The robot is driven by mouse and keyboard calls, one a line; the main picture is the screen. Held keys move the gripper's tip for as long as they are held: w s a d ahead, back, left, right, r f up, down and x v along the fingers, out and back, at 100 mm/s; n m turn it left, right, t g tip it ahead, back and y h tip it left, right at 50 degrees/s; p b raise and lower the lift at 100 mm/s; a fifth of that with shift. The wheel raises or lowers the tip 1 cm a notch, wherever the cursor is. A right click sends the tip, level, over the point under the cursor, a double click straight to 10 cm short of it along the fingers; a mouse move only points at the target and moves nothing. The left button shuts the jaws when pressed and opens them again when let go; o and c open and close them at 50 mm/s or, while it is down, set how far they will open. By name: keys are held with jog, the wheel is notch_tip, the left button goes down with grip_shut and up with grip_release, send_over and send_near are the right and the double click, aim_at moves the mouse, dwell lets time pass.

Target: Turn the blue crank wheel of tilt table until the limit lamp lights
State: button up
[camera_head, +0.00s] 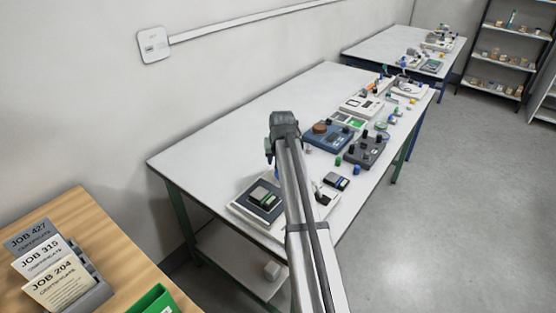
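I cannot pick out the tilt table, its blue crank wheel or its limit lamp for sure; the devices are small in this view. A blue box with a brown round top (326,133) and a dark grey box with black knobs (366,149) stand mid-bench. Small blue parts show farther back, too small to name. My arm rises from the bottom, across the bench front, to a dark end (285,125) left of the blue box. Its finger state cannot be made out, and no held thing is seen.
The long white bench (225,150) is bare on its left. A flat device with a dark panel (264,198) lies at its near end, partly behind my arm. A wooden desk (50,218) with job cards is at lower left. A second bench and shelves stand behind; floor at right is clear.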

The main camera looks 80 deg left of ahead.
jog(key=shift+a+f, duration=0.2)
jog(key=shift+f, duration=0.3)
jog(key=shift+c, duration=0.4)
grip_shut()
